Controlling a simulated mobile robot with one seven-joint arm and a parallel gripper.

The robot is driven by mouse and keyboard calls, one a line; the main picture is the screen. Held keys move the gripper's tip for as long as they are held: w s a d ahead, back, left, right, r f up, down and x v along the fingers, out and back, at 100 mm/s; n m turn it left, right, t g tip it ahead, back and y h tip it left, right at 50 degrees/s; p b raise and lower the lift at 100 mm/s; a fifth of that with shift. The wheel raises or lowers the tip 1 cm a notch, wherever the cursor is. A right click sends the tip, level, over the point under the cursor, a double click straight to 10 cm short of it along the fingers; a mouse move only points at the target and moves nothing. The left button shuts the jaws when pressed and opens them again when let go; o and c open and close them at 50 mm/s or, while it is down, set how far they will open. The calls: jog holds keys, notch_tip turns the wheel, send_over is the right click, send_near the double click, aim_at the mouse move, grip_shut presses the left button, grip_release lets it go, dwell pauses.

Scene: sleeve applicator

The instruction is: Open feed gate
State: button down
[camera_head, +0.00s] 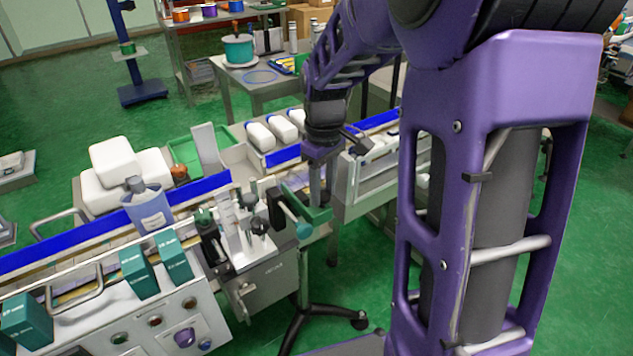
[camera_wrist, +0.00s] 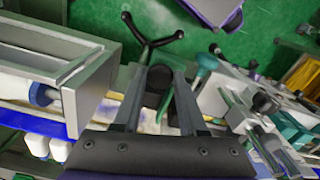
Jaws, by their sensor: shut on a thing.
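The feed gate (camera_head: 318,216) appears to be the green piece across the conveyor, at the middle of the head view. My gripper (camera_head: 316,198) points down at it. In the wrist view my two fingers (camera_wrist: 161,75) stand on both sides of a black knob (camera_wrist: 159,80), with green showing beside and beyond it. The fingers are shut on this knob, which seems to be the gate's handle. My fingers hide part of it, and how far the gate stands open cannot be told.
A blue bottle (camera_head: 148,205) and several teal cartons (camera_head: 138,270) are on the line. White bottles (camera_head: 283,125) lie in a tray behind.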

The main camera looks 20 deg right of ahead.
jog(key=shift+c, duration=2.3)
grip_release()
jog(key=shift+r, duration=0.1)
notch_tip(320, 180, up, 17)
jog(key=p, duration=0.3)
jog(key=shift+r, duration=0.15)
